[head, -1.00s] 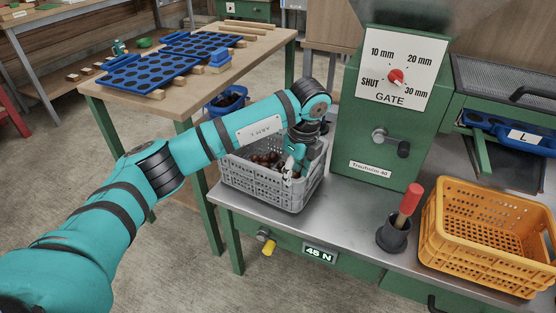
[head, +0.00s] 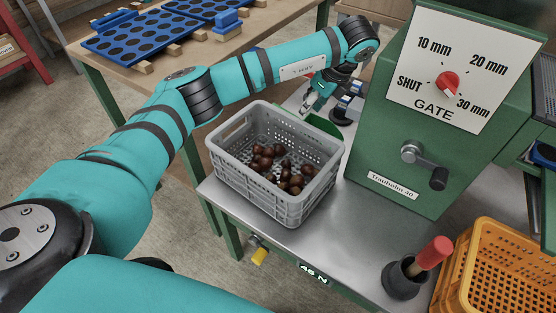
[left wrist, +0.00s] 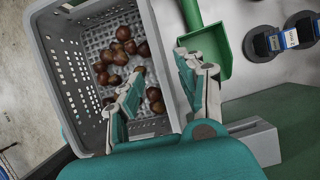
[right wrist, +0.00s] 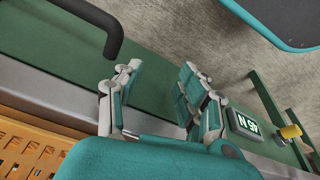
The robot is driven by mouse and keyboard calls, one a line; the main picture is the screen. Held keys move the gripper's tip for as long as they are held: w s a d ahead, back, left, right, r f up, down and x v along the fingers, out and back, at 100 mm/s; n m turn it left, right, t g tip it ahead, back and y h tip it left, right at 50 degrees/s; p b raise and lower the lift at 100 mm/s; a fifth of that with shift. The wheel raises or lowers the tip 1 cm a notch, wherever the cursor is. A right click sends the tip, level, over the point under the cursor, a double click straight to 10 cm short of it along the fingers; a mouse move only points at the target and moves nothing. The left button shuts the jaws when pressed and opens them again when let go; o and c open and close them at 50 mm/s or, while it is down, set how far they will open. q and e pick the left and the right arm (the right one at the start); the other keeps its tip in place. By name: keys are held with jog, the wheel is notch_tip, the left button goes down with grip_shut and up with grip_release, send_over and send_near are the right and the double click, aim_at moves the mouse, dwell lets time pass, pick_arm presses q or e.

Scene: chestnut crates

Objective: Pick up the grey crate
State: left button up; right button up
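The grey crate (head: 290,207) stands upright on the metal bench top, with several brown chestnuts (head: 283,168) inside. My left gripper (head: 318,98) is at the crate's far side, next to the green machine. In the left wrist view its fingers (left wrist: 160,88) are apart and empty. One finger shows over the crate's inside and the other outside its near wall (left wrist: 164,60); I cannot tell how high they are above the rim. My right gripper (right wrist: 160,85) is open and empty in front of the bench's green side, and its fingers are not in the head view.
The green gate machine (head: 420,150) stands close to the crate's right. A black cup with a red-handled tool (head: 405,278) and a yellow crate (head: 490,260) are at the lower right. Blue trays lie on the wooden table (head: 130,66).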

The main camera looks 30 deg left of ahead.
aim_at(306, 124)
pick_arm(q)
notch_tip(306, 124, down, 5)
jog(key=shift+f, duration=0.15)
jog(key=shift+b+x, duration=0.35)
jog(key=shift+x, duration=0.5)
jog(key=b+x, duration=0.1)
jog(key=x, duration=0.4)
jog(key=shift+a+f, duration=0.15)
jog(key=shift+f, duration=0.05)
pick_arm(e)
jog(key=v, duration=0.4)
jog(key=shift+d, duration=0.1)
pick_arm(q)
jog(key=shift+c, duration=0.2)
grip_shut()
jog(key=shift+r, duration=0.15)
